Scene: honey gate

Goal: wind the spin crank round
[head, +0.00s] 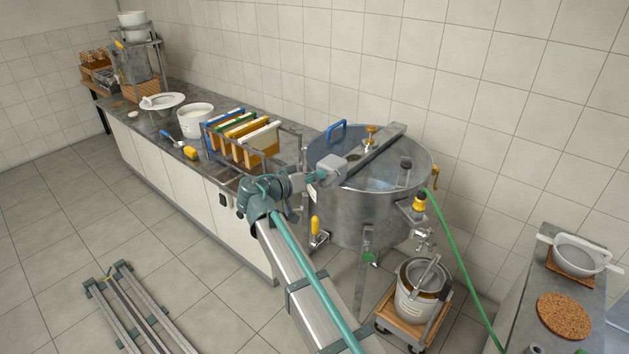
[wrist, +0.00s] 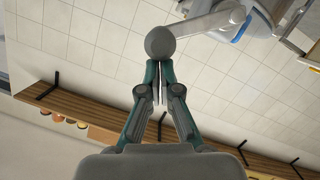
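The spin crank shows in the wrist view as a grey ball knob (wrist: 160,42) with a pale bar (wrist: 205,22) running right to a larger grey part. My gripper (wrist: 160,68) has its teal fingers drawn close together at the knob, which covers their very tips; they look shut on the crank there. In the head view my gripper (head: 334,166) is at the left edge of the steel extractor drum (head: 350,210).
A frame rack (head: 245,145) stands left on the counter. A bucket (head: 415,300) on a dolly and a green hose (head: 462,265) are at the right. A shelf (wrist: 95,108) shows on the wall.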

